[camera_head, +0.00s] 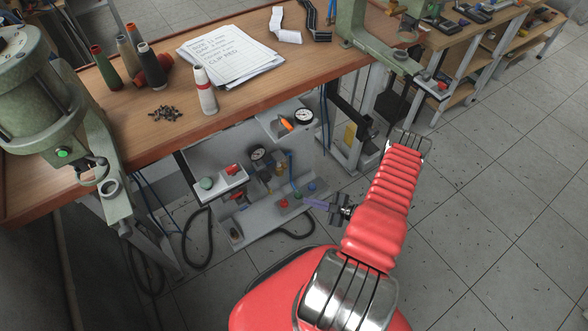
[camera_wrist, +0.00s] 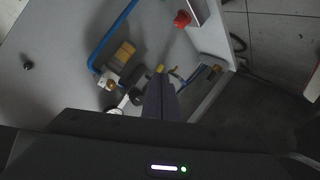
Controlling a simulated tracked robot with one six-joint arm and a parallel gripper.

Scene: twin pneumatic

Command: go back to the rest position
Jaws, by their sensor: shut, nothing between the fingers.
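My gripper (camera_head: 308,201) is low in front of the pneumatic panel (camera_head: 262,217) under the bench, beside its coloured knobs. Its slim fingers point left and look closed together, with nothing between them. In the wrist view the closed fingers (camera_wrist: 160,80) point at the panel's fittings, near a brass regulator part (camera_wrist: 124,53) and a blue hose (camera_wrist: 112,38). I cannot tell whether the fingertips touch the panel. My red arm reaches out from the bottom of the head view and bends back toward the panel.
Green machines stand at left (camera_head: 40,85) and top right (camera_head: 352,20). The tiled floor at right (camera_head: 500,210) is clear.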

